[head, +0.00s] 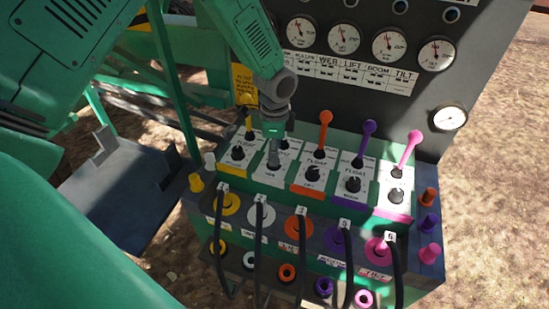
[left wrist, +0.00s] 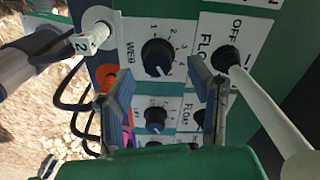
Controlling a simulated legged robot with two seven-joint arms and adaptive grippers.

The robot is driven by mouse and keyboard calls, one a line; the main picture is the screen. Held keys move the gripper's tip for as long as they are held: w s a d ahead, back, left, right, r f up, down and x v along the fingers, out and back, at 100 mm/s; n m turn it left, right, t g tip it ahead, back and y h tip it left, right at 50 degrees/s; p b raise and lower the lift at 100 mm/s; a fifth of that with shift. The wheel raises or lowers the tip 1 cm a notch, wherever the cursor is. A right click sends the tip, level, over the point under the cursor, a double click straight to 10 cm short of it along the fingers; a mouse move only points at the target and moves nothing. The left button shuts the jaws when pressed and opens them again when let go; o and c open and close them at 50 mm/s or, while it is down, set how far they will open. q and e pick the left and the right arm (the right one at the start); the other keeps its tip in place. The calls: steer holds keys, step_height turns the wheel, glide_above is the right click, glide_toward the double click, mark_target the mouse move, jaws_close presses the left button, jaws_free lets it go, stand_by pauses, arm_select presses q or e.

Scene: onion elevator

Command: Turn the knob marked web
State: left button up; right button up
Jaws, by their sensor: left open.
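The black web knob (left wrist: 157,58) sits on a white plate marked WEB (left wrist: 132,50), with a number scale around it. In the left wrist view my left gripper (left wrist: 154,74) is open, with one finger on each side of the knob and a gap to both. In the head view my left gripper (head: 273,158) points down over the second, white plate and hides the knob there. I cannot tell how far the fingertips are above the plate. My right gripper is not in view.
A white lever (left wrist: 275,115) runs close beside the right finger. The lift knob (left wrist: 156,119) lies beyond the web knob. In the head view, orange (head: 325,117), purple (head: 369,128) and pink (head: 413,138) levers stand to the right. Black hoses (head: 258,240) hang in front.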

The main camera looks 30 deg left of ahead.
arm_select(q)
step_height(320, 180, up, 7)
steer(key=shift+w+f, duration=0.1)
steer(key=shift+w, duration=0.05)
steer(key=shift+a+r, duration=0.2)
steer(key=shift+r, duration=0.45)
